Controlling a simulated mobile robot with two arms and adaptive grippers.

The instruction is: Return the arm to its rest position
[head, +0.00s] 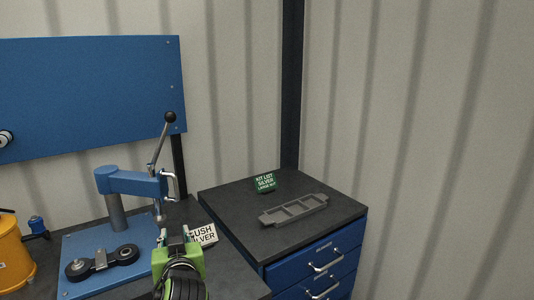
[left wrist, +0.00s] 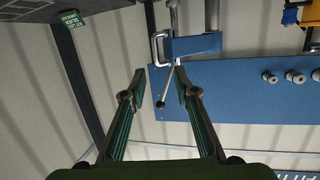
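My left gripper (head: 175,238) is at the bottom of the head view, in front of the blue lever press (head: 130,182) and close to its base plate. In the left wrist view, which looks upside down, the two fingers of the left gripper (left wrist: 160,88) stand apart with nothing held between them. The press (left wrist: 195,45) shows beyond the fingertips there, with its black-knobbed lever between them in the picture. My right gripper is in neither view.
A white sign (head: 203,235) stands just right of my left gripper. A grey compartment tray (head: 294,210) and a green sign (head: 265,183) are on the blue drawer cabinet (head: 312,265). A black two-ended part (head: 101,262) lies on the press base. An orange container (head: 14,255) stands left.

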